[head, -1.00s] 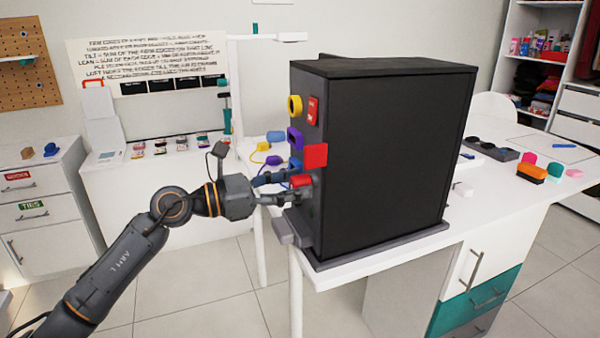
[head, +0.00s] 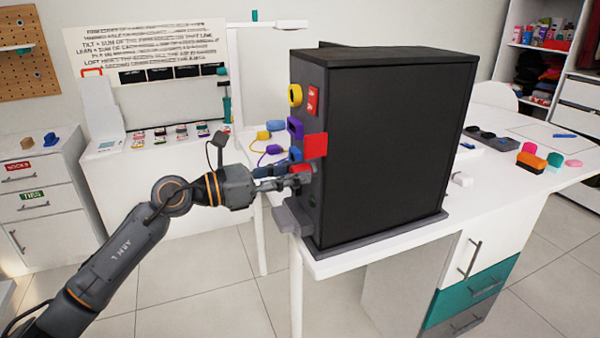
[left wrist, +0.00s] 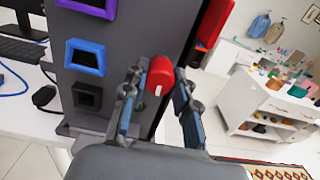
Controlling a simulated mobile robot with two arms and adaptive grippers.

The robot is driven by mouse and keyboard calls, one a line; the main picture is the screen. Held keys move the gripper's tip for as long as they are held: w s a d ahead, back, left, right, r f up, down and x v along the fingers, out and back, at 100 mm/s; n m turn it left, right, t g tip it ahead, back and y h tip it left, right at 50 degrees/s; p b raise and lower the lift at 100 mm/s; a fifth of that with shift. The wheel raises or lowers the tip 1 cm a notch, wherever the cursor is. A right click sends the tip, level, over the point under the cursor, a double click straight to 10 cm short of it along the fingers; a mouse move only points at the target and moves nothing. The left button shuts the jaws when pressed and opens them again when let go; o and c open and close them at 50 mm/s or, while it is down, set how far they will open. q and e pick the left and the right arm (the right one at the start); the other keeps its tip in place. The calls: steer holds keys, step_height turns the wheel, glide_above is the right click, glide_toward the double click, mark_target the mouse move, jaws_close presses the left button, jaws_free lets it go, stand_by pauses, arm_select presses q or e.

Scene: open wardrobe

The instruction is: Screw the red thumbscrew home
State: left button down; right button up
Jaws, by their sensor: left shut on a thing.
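The red thumbscrew (head: 301,169) is at the left-hand narrow face of a black case (head: 395,150) on the white table. In the left wrist view, the thumbscrew (left wrist: 160,75) is a red knob with a white mark, between the fingertips. My left gripper (head: 287,181) reaches in from the left and is shut on the thumbscrew; its fingers (left wrist: 160,82) lie on either side of it. The knob hides the shaft and hole, so I cannot tell how deep it sits. My right gripper is not in view.
Near the screw are a red square tab (head: 315,146), a purple-framed socket (head: 295,128), a yellow ring (head: 295,95) and a red switch (head: 313,100). A grey ledge (head: 286,219) juts out below. Cables with coloured plugs lie behind the gripper. Floor left of the table is clear.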

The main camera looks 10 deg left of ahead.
arm_select(q)
steer(key=shift+f+m+b, duration=0.1)
steer(key=shift+m+b, duration=0.6)
steer(key=shift+b, duration=0.4)
steer(key=shift+m+b, duration=0.4)
steer(key=shift+b, duration=0.2)
steer(key=shift+m+b, duration=0.6)
steer(key=shift+b, duration=0.25)
steer(key=shift+m+b, duration=0.4)
steer(key=shift+b, duration=0.05)
